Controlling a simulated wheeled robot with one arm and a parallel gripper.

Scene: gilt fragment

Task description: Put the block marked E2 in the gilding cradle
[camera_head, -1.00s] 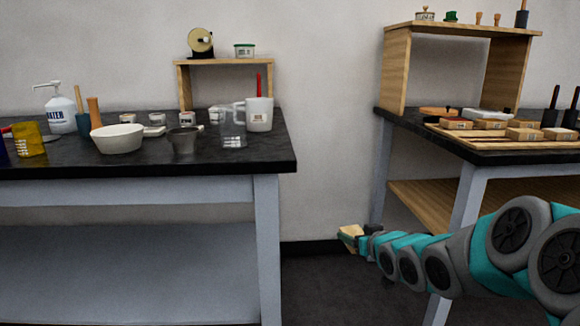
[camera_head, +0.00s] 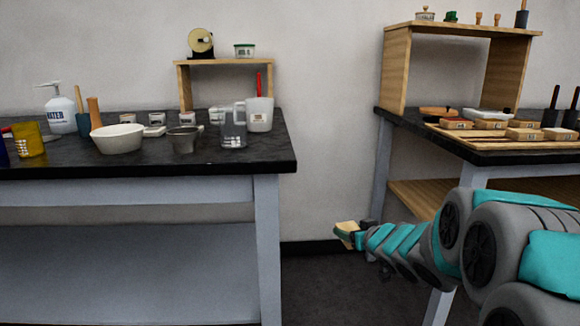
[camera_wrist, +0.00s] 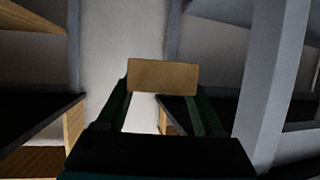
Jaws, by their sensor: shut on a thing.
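My gripper (camera_head: 352,236) is shut on a tan block (camera_head: 345,229), held in the gap between the two benches, below the height of their tops. In the wrist view the block (camera_wrist: 163,76) spans both dark fingers, with a plain face showing. No mark on it can be read, so I cannot tell whether it is E2. Several similar wooden blocks (camera_head: 523,134) with small labels sit on a wooden board (camera_head: 472,142) on the right bench. Their marks are too small to read. I cannot make out the gilding cradle in these views.
The right bench carries a wooden shelf (camera_head: 395,70). Its leg (camera_head: 462,205) stands close to my arm.

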